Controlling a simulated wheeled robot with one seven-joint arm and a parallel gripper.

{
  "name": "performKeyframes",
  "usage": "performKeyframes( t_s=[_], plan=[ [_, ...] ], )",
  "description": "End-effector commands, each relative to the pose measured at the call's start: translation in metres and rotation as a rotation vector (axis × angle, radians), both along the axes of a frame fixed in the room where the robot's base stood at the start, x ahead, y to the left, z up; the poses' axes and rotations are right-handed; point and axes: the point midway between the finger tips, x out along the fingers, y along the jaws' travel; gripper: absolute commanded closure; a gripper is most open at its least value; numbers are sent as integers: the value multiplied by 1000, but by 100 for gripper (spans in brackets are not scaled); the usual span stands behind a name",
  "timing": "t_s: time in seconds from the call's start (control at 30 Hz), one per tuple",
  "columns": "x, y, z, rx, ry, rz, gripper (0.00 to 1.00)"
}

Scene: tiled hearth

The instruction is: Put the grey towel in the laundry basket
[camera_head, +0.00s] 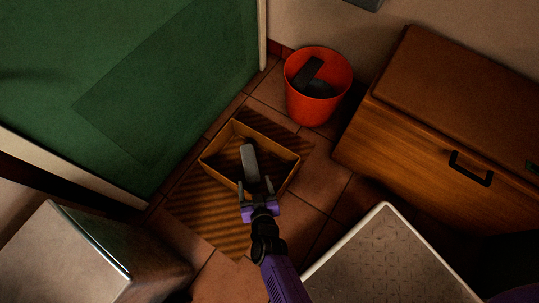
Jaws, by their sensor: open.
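A light grey, narrow piece that looks like the grey towel (250,162) lies inside a tan open-topped rectangular box (217,143). I cannot tell for sure that this box is the laundry basket. My gripper (256,187) is over the near rim of the box, with its two fingers apart. The near end of the grey piece shows just beyond and between the fingertips. I cannot tell whether they touch it. The fingers hide part of the box's near wall.
A round red bin (305,108) holding dark grey items stands beyond the box. A wooden cabinet (425,135) with a black handle is at right. A pale textured top (385,265) is at lower right, and a grey block (75,260) at lower left. A striped mat (200,205) lies under the box.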

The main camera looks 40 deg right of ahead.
Motion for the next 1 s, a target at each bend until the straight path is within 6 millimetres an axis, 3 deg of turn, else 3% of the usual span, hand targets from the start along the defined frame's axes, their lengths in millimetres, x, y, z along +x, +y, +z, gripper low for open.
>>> performKeyframes(
  t_s=[0.27, 0.43, 0.57, 0.67, 0.8, 1.0],
  plan=[
    [-3, 4, 4, 4, -5, 2, 29],
    [-35, 25, 34, 32, -42, 20, 29],
    [-85, 34, 76, 55, -77, 49, 29],
    [-126, 26, 111, 57, -97, 81, 29],
    [-174, 2, 167, 38, -125, 152, 29],
    [-210, -40, 261, -9, -172, 299, 29]
  ],
)
